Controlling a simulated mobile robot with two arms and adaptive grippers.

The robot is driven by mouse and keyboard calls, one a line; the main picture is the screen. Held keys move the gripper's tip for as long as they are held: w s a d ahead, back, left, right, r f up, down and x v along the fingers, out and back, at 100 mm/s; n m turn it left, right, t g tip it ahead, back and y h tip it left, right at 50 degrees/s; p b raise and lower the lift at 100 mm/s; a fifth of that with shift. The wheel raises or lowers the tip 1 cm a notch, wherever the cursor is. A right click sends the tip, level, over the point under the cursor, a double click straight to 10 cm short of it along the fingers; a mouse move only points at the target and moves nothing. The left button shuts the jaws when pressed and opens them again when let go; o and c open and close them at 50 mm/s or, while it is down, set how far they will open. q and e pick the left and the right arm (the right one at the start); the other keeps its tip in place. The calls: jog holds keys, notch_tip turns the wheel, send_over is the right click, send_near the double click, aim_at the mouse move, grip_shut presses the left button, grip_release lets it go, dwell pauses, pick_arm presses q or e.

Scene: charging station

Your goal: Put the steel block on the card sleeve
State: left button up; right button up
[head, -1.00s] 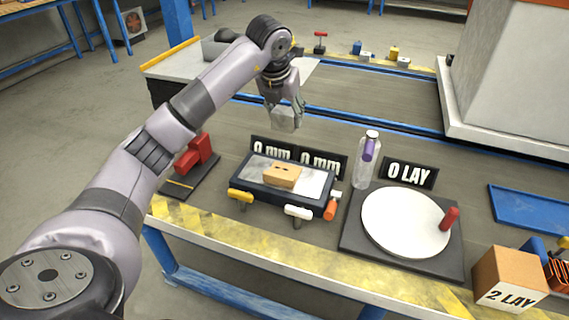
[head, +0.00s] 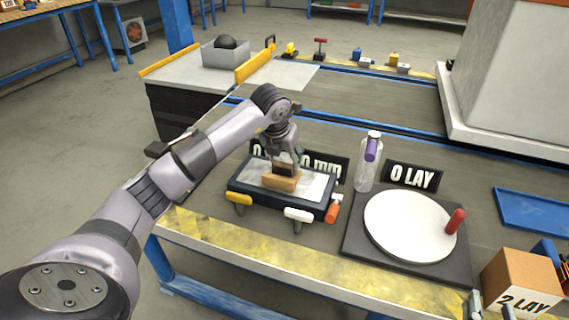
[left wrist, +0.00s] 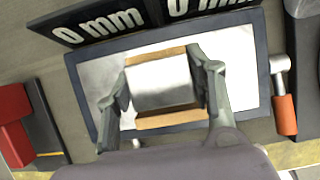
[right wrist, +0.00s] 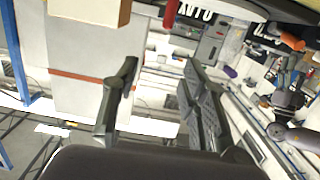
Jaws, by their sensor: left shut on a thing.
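The tan card sleeve (head: 281,183) lies on the pale plate of the dark-framed fixture (head: 318,190). My left gripper (head: 285,160) is shut on the steel block (head: 284,168), directly over the sleeve. In the left wrist view the grey block (left wrist: 158,82) sits between the fingers, with sleeve edges (left wrist: 170,120) showing above and below it. I cannot tell whether the block touches the sleeve. My right gripper (right wrist: 160,75) is open and empty, far from the fixture; its fingertips show at the head view's bottom right.
Two "0 mm" signs (head: 325,168) stand close behind the fixture. A clear bottle (head: 364,172) and a white turntable (head: 405,226) stand to the right, with a "2 LAY" box (head: 520,282) beyond. An orange-handled tool (head: 333,210) is at the fixture's right edge.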

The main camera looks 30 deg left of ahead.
pick_arm(q)
jog(key=shift+f, duration=0.45)
pick_arm(e)
jog(key=shift+w+a+r+t, duration=0.1)
jog(key=shift+r+t, duration=0.3)
jog(key=shift+r, duration=0.3)
pick_arm(q)
jog(key=o, duration=1.6)
jog(key=shift+f, duration=0.1)
jog(key=shift+o, duration=0.2)
